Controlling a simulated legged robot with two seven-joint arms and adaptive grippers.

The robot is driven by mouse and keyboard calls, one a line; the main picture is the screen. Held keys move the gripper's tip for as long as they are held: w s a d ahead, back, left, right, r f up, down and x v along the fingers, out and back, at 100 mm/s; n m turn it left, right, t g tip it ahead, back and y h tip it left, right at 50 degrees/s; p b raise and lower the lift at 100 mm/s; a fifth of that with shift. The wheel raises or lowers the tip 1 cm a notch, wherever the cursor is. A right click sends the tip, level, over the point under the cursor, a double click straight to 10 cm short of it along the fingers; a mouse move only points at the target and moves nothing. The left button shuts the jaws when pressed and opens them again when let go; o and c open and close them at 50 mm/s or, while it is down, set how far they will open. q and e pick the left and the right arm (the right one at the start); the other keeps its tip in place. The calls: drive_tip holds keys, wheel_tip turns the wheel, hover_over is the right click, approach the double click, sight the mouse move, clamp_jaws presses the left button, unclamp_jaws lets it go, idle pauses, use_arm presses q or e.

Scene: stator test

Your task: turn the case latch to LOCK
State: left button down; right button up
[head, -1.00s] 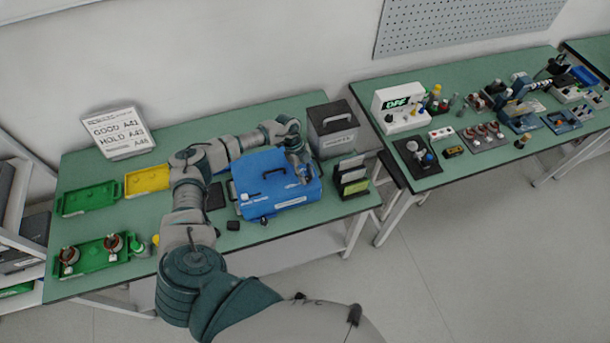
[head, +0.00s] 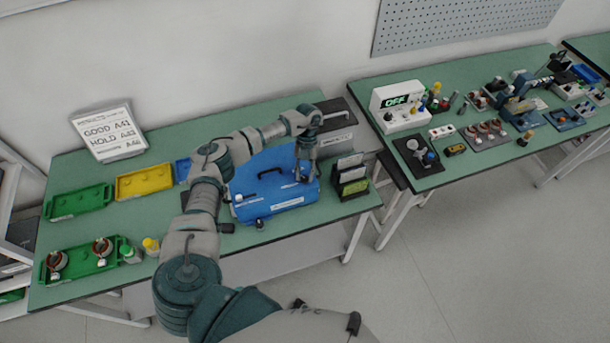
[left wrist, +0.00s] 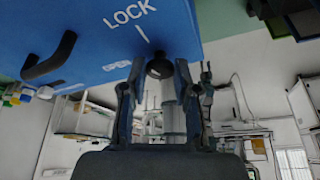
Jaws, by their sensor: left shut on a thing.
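The blue case (head: 262,192) with a black handle (head: 271,170) lies on the green table in the head view. In the left wrist view its blue face (left wrist: 90,35) carries the words LOCK and OPEN and a white tick below LOCK. The round black latch knob (left wrist: 158,66) sits between the fingers of my left gripper (left wrist: 160,88), beside the word OPEN and below the tick. My left gripper (head: 304,176) is shut on this knob at the case's right part. The knob's exact turn is hard to tell. My right gripper is not in view.
A dark grey box (head: 337,130) stands behind the case, and a black rack (head: 350,178) with upright cards stands to its right. Green (head: 80,202) and yellow (head: 145,182) trays lie at left. A second bench (head: 450,165) with instruments stands at right.

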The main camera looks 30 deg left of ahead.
use_arm(q)
drive_tip(key=shift+s+f+m+g+y+b, duration=0.15)
drive_tip(key=shift+m+y+b, duration=0.25)
drive_tip(key=shift+m, duration=0.55)
drive_tip(key=shift+f+m+g+y+b, duration=0.15)
drive_tip(key=shift+m+y+b, duration=0.2)
drive_tip(key=shift+m, duration=0.6)
drive_tip(key=shift+r, duration=0.15)
drive_tip(key=c, duration=0.8)
unclamp_jaws()
drive_tip(key=shift+c, duration=0.2)
drive_tip(key=shift+a, duration=0.1)
drive_tip(key=shift+r, duration=0.1)
drive_tip(key=v, duration=1.1)
drive_tip(key=shift+w+r, duration=0.3)
